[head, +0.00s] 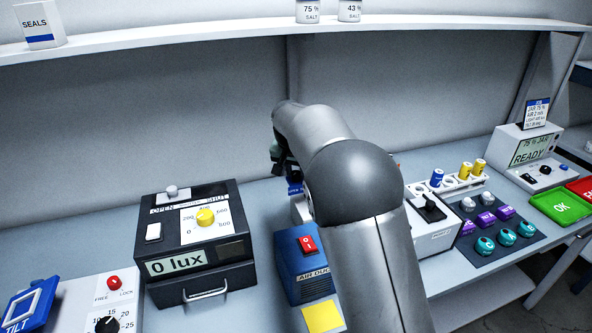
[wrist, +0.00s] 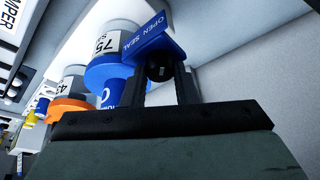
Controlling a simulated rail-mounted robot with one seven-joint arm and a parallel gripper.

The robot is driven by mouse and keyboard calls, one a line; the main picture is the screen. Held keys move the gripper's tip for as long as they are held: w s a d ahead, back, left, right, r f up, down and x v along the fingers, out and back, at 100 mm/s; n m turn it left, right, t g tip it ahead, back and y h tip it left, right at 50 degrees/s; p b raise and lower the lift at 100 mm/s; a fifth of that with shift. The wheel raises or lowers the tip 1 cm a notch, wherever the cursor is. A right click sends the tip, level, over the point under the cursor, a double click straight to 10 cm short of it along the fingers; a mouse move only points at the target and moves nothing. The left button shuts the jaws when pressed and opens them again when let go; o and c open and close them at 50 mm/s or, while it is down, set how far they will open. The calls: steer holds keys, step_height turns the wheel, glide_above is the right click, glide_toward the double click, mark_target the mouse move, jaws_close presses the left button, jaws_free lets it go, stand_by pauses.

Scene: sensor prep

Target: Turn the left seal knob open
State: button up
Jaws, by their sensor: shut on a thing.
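In the wrist view, my gripper (wrist: 163,84) has its two dark fingers on either side of a small round black seal knob (wrist: 159,71), shut on it. A blue plate marked OPEN SEAL (wrist: 150,40) sits right above the knob. Beside it is a jar with a blue collar and a label reading 75 (wrist: 107,46). A second jar with an orange collar and a label reading 43 (wrist: 72,84) stands further left. In the head view, my gripper (head: 281,161) is mostly hidden behind my arm, and a bit of the blue label (head: 294,188) shows below it. The knob itself is hidden there.
A black light box reading 0 lux (head: 198,243) stands left of my arm. A blue box with a red switch (head: 303,266) stands close beside my arm. A white rack of vials (head: 458,184) and a knob panel (head: 492,229) lie to the right. A shelf (head: 200,36) runs above.

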steer(key=o, duration=1)
steer(key=b+v, duration=0.2)
steer(key=v, duration=1.5)
steer(key=shift+r, duration=0.25)
